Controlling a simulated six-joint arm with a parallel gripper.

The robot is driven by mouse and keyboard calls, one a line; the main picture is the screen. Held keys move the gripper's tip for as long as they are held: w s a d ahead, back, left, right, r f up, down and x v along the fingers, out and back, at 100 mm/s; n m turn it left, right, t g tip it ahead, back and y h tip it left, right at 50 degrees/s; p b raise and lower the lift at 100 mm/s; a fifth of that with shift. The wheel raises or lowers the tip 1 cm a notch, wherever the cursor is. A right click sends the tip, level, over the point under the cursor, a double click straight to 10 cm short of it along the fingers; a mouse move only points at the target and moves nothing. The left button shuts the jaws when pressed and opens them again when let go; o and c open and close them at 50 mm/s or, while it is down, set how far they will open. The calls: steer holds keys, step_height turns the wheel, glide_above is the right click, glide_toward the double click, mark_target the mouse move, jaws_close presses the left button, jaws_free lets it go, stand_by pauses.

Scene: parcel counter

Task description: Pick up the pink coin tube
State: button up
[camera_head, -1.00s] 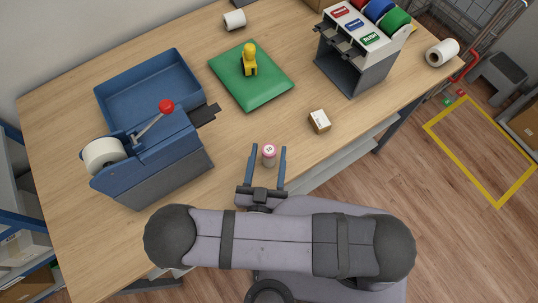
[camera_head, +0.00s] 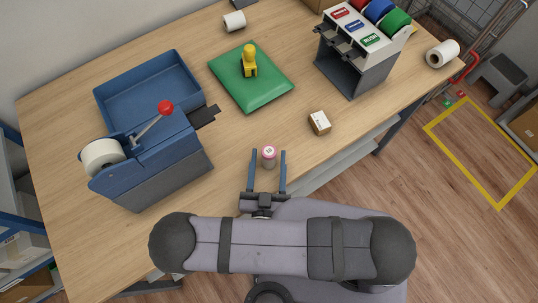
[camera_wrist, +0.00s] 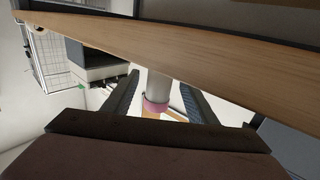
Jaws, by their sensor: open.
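The pink coin tube (camera_head: 269,159) stands upright on the wooden counter near its front edge, with a pink rim around a pale labelled top and a greyish body. In the wrist view the tube (camera_wrist: 158,88) shows upside down, its pink end lowest in the picture. My gripper (camera_head: 268,152) is open, with one blue-grey finger on each side of the tube and a gap on both sides. In the wrist view my gripper (camera_wrist: 158,80) also shows its two fingers apart, flanking the tube. No contact is visible.
A blue tape dispenser (camera_head: 150,155) stands left. Behind are a green pad (camera_head: 270,92) with a yellow-handled stamp (camera_head: 249,62) and a label dispenser (camera_head: 358,60). The counter (camera_head: 225,140) around the tube is clear.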

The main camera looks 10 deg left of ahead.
steer(key=shift+w, duration=0.1)
steer(key=shift+w+a+f, duration=0.1)
steer(key=shift+w+a, duration=0.05)
steer(key=shift+w, duration=1.1)
steer(key=shift+w+a+f, duration=0.1)
steer(key=shift+w, duration=1.15)
jaws_close()
